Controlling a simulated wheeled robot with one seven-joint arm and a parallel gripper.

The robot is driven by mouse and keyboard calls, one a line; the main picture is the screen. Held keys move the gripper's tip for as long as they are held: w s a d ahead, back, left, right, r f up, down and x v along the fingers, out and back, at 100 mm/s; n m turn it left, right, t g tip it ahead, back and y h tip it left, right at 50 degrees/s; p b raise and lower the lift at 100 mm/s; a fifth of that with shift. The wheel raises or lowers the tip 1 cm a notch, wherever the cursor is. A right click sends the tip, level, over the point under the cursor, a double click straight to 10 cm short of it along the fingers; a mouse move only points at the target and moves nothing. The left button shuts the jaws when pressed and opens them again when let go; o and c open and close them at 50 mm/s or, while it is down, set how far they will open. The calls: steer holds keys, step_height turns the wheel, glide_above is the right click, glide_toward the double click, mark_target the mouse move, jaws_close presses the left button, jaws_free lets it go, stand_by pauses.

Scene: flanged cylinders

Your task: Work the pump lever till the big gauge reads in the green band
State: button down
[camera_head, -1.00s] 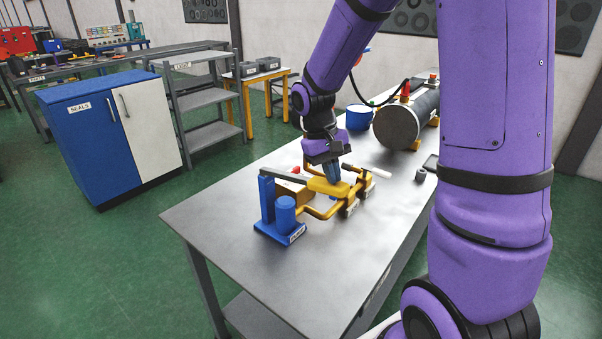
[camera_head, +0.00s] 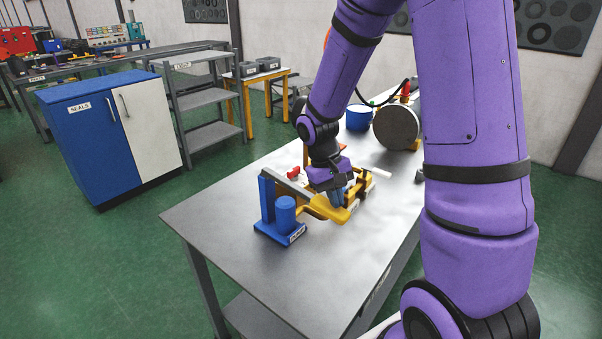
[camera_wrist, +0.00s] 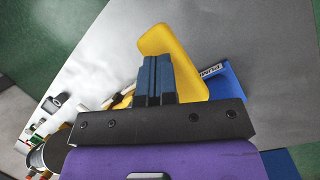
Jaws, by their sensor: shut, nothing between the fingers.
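The blue pump (camera_head: 285,213) stands near the table's left edge; part of its blue base with a label shows in the wrist view (camera_wrist: 228,82). Its grey lever bar slopes down to the right and ends in a broad yellow handle (camera_head: 327,209). The handle also shows in the wrist view (camera_wrist: 180,45), right beside and beyond my blue fingers. My gripper (camera_head: 339,198) is shut and empty, its fingertips pointing down at the handle. They seem to touch its top, but exact contact is hard to tell. I cannot make out the big gauge's face in either view.
A yellow frame (camera_head: 360,188) lies behind my gripper. The table's front is clear. A blue and white cabinet (camera_head: 110,135) stands left.

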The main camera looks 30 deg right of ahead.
steer(key=s+d+v, duration=0.1)
steer(key=v, duration=0.7)
steer(key=shift+a+r, duration=0.25)
steer(key=shift+a, duration=0.1)
steer(key=shift+f, duration=0.1)
stand_by(0.8)
steer(key=shift+w+x, duration=0.1)
steer(key=shift+x, duration=1.4)
steer(key=shift+w+x, duration=0.15)
steer(key=shift+x, duration=1.35)
steer(key=shift+f, duration=0.1)
steer(key=shift+f, duration=1)
steer(key=s+d+v, duration=0.1)
steer(key=v, duration=0.7)
steer(key=shift+a+r, duration=0.3)
steer(key=shift+a, duration=0.1)
steer(key=shift+f, duration=0.1)
